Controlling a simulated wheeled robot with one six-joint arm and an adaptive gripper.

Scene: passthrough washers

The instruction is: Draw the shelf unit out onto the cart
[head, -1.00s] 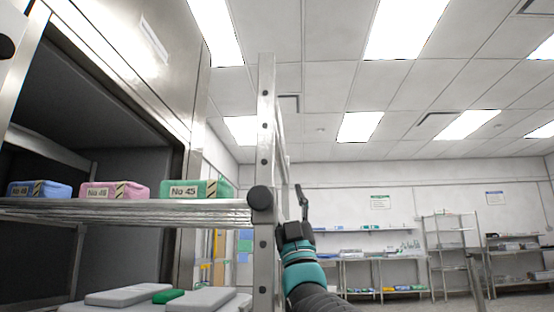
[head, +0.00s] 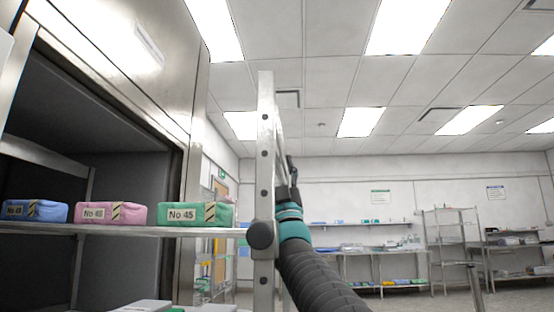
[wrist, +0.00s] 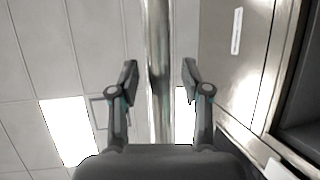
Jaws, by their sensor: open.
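The shelf unit (head: 265,150) shows in the head view as a steel upright with holes and a round dark knob, joined to a shelf that reaches left into the washer chamber (head: 110,170). On the shelf sit a blue pack (head: 36,211), a pink pack (head: 108,213) and a green pack (head: 195,214) labelled No 45. My gripper (head: 292,170) is just right of the upright, partly hidden behind it. In the wrist view my gripper (wrist: 160,80) is open, its fingers on either side of a vertical steel bar (wrist: 158,40), with gaps on both sides. The cart cannot be made out.
The washer's steel front (head: 130,60) stands at the left, close to the upright. Tables and a wire rack (head: 446,240) stand far off along the back wall. The room to the right is open.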

